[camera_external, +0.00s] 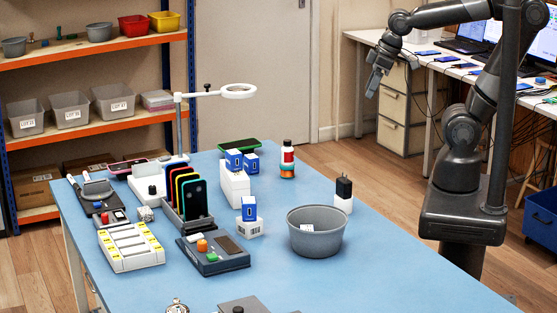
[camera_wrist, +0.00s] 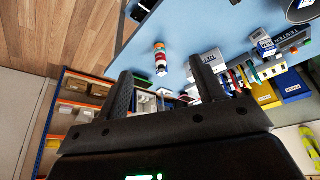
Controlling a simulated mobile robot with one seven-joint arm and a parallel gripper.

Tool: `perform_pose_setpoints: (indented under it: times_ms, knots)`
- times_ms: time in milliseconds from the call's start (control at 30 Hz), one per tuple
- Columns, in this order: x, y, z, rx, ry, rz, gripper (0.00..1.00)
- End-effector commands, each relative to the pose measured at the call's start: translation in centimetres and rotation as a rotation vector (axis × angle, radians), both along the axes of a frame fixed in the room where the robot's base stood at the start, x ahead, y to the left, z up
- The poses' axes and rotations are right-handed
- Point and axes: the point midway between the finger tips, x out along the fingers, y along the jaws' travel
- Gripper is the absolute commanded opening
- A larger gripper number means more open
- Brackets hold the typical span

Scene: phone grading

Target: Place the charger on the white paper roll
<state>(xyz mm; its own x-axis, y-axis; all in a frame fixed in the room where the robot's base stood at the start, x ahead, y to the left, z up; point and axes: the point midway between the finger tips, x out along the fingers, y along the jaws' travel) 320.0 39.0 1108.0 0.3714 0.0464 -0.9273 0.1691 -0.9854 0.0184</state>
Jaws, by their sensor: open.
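The black charger (camera_external: 343,187), with small prongs on top, stands on a white block (camera_external: 343,204) near the table's right edge in the external view. I cannot clearly make out a white paper roll. A banded stack with a black top, white, red, green and orange parts (camera_external: 287,160) stands at the back; it also shows in the wrist view (camera_wrist: 160,58). My gripper (camera_external: 373,84) is open and empty, raised beyond the table's right edge, apart from the charger. Its two spread fingers (camera_wrist: 160,68) show in the wrist view.
White boxes with blue cartons (camera_external: 235,183), a phone rack (camera_external: 187,200) and a ring lamp (camera_external: 239,91) stand further left. The blue table's (camera_external: 390,270) front right is clear.

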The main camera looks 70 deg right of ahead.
Motion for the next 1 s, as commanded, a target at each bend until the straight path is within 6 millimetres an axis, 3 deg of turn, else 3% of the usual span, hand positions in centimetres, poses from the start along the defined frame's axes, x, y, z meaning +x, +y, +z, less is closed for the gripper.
perform_pose_setpoints:
  times_ms: [100,300,1000]
  knots:
    - [-1.6,-2.3,0.8,0.016,-0.060,-0.095,0.62]
    - [-2.9,-3.8,1.2,0.028,-0.105,-0.166,0.62]
    - [-3.0,-3.9,1.3,0.028,-0.107,-0.170,0.62]
